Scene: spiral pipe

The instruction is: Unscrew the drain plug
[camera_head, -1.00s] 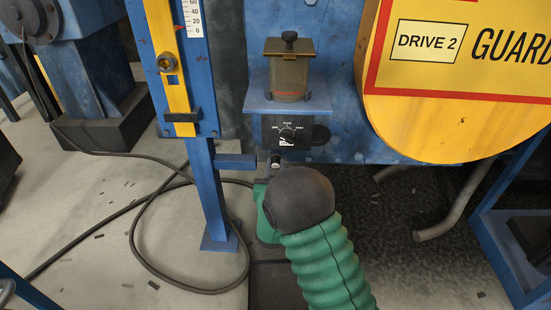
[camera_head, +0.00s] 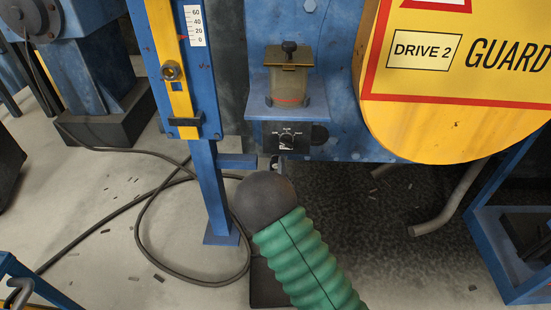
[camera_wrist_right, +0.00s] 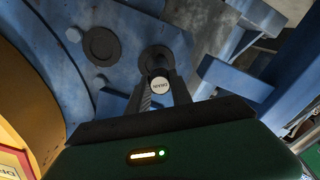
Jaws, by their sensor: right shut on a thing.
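The drain plug (camera_wrist_right: 159,85) shows its round pale end, with small lettering that seems to read DRAIN, in the right wrist view. My right gripper (camera_wrist_right: 161,91) has its two dark fingers closed on either side of the plug. A dark round fitting (camera_wrist_right: 160,59) lies just beyond the fingertips; whether the plug is still threaded in it, I cannot tell. In the head view my dark wrist and green sleeved arm hide most of the right gripper, below the small reservoir (camera_head: 289,90). My left gripper is not in view.
A black dial panel (camera_head: 286,136) sits under the reservoir's blue shelf. A blue post with a yellow gauge strip (camera_head: 172,72) stands left. The yellow drive guard (camera_head: 420,130) bulges at right. A black cable (camera_head: 140,225) loops on the floor.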

